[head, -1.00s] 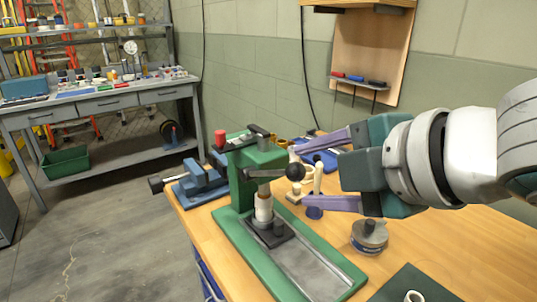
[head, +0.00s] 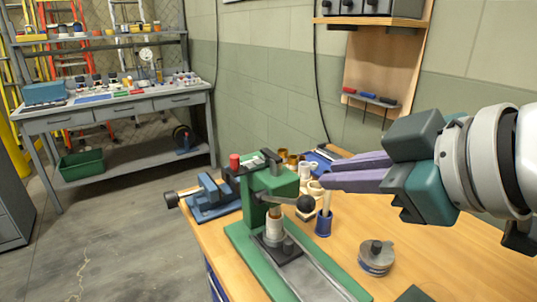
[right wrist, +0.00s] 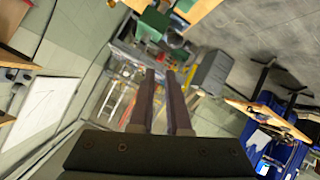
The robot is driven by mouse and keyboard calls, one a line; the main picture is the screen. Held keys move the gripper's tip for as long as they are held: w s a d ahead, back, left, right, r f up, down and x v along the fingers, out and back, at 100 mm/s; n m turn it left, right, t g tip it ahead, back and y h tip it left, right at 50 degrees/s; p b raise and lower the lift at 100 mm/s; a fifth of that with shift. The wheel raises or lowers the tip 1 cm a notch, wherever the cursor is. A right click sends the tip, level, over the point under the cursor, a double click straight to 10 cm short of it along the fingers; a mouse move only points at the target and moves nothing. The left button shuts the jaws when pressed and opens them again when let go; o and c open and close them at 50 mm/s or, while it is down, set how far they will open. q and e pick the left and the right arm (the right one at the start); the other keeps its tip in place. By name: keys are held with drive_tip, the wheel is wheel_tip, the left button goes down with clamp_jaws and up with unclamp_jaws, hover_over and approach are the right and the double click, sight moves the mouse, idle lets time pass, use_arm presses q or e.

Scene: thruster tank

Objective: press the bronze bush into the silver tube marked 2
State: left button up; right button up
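The green arbor press (head: 272,183) stands on the bench, its black ball handle (head: 306,202) low at its right. A pale, silvery tube (head: 274,232) stands upright on the black plate under the ram, with a tan band near its top. I cannot tell whether that band is the bronze bush, and no number is readable. Bronze-coloured rings (head: 291,160) stand behind the press. My right gripper (head: 323,180) is in the air right of the press, above the blue cup. In the right wrist view its fingers (right wrist: 161,73) are a narrow gap apart, with nothing between them. My left gripper is out of view.
A blue cup with a pale rod (head: 324,222) stands right of the press. A round grey metal piece (head: 376,258) sits at the front right, near a dark mat (head: 414,294). A blue vise (head: 211,194) is at the left bench edge. Bench top is bare on the right.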

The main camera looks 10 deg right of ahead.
sight(309, 196)
wheel_tip(309, 196, up, 3)
drive_tip(key=m+p, duration=0.1)
drive_tip(key=m, duration=0.4)
drive_tip(key=shift+w+d+f, duration=0.1)
drive_tip(key=shift+f, duration=0.05)
clamp_jaws()
drive_tip(key=w+f, duration=0.2)
drive_tip(key=w+a+f+m+p, duration=0.1)
drive_tip(key=w+f, duration=0.1)
drive_tip(key=w+a+f+m, duration=0.1)
drive_tip(key=w+f, duration=0.1)
drive_tip(key=shift+w+f+p, duration=0.1)
drive_tip(key=shift+f+p, duration=0.15)
drive_tip(key=shift+p, duration=0.1)
drive_tip(key=shift+s+f, duration=0.45)
drive_tip(key=shift+s, duration=0.05)
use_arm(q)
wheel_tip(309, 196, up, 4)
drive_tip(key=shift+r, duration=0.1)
